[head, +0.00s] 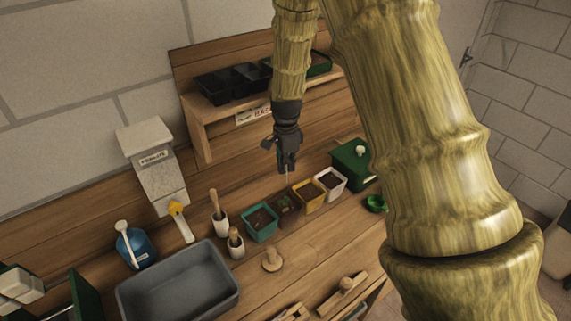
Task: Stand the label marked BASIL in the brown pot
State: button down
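My gripper (287,168) points down above the brown pot (287,204), which stands in a row of small pots on the bench. A thin pale stick (287,181) shows between the fingertips and the pot. It looks like a label's stem, but any writing on it is too small to read. I cannot tell whether the fingers are closed on it or whether it touches the soil. A sign (258,114) on the shelf front shows red letters that look like "BAS", partly hidden by my arm.
A teal pot (260,229) stands left of the brown one, a yellow pot (309,197) and a white pot (331,184) right. Wooden-handled tools (218,215), a grey tub (178,287), a blue jug (136,247) and a green box (352,165) surround them. A shelf (215,114) is behind.

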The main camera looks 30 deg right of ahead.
notch_tip(320, 180, down, 3)
jog(key=shift+f+b, duration=0.2)
jog(key=shift+b, duration=0.9)
notch_tip(320, 180, down, 7)
jog(key=b, duration=0.2)
jog(key=shift+b, duration=0.4)
jog(key=shift+s+f, duration=0.1)
jog(key=c, duration=1.6)
grip_release()
jog(key=shift+o, duration=0.2)
jog(key=shift+r, duration=0.2)
jog(key=shift+r+p, duration=3.1)
jog(key=shift+r, duration=1.25)
